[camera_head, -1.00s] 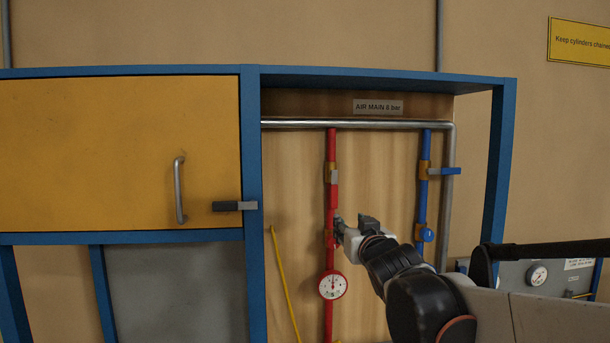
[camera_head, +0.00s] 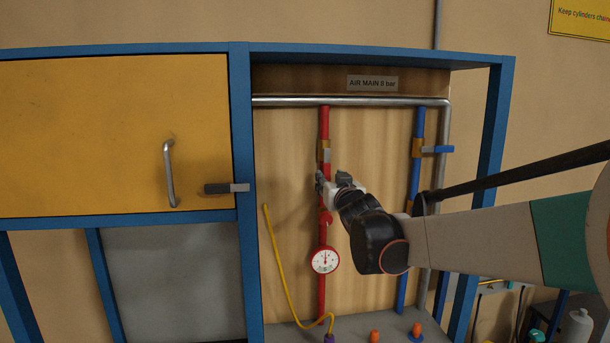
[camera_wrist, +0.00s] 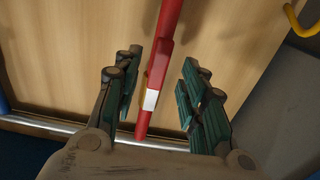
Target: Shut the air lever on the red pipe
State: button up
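The red pipe (camera_head: 323,120) runs down the wooden back panel, with a brass fitting (camera_head: 324,145) near its top. The air lever (camera_head: 327,156) shows a grey part just below that fitting; my gripper hides the rest in the head view. In the wrist view the lever's red handle (camera_wrist: 159,62) and pale part (camera_wrist: 151,99) lie along the pipe. My gripper (camera_head: 325,183) is at the pipe just below the fitting. In the wrist view my gripper (camera_wrist: 160,92) is open, its fingers on either side of the lever and pipe, with gaps on both sides.
A blue pipe (camera_head: 415,176) with a sideways blue lever (camera_head: 437,149) stands to the right. A round gauge (camera_head: 325,261) sits lower on the red pipe. A steel pipe (camera_head: 350,101) crosses above. A yellow hose (camera_head: 277,252) hangs left. A blue frame post (camera_head: 244,150) bounds the bay.

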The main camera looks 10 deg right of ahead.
aim_at(327, 177)
jog(key=shift+w+p, duration=0.35)
jog(key=shift+w, duration=1.4)
grip_shut()
